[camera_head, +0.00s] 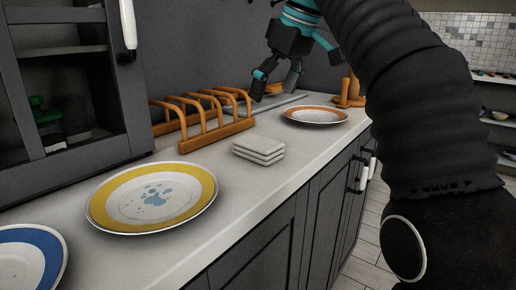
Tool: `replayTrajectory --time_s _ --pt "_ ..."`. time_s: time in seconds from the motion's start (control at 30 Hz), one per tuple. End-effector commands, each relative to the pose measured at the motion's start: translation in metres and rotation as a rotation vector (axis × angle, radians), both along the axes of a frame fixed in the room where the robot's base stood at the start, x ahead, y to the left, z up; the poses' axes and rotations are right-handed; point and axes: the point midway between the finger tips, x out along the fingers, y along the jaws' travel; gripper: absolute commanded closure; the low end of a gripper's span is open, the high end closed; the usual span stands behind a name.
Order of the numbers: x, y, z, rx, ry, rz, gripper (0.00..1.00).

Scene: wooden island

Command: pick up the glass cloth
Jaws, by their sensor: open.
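A folded white cloth (259,150), a neat layered square that looks like the glass cloth, lies flat on the white counter, near the middle of the view.
A wooden rack (217,132) stands behind the cloth. A yellow-rimmed plate (104,202) and a blue-rimmed plate (50,250) lie to the left, an orange-rimmed plate (340,115) to the right. Bare white counter (245,190) lies before the cloth. A dark cabinet (90,160) stands at left.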

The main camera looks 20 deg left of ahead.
Motion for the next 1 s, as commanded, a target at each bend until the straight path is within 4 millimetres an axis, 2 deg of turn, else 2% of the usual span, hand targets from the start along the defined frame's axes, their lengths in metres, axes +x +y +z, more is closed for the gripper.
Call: replayTrajectory --time_s 0.5,0.77,1.0 --pt "0.009 0.022 -0.060 -0.001 0.001 -0.001 0.06" --pt "0.012 0.029 -0.074 0.000 0.000 -0.001 0.06" --pt "0.013 0.045 -0.102 -0.001 0.002 -0.002 0.06"
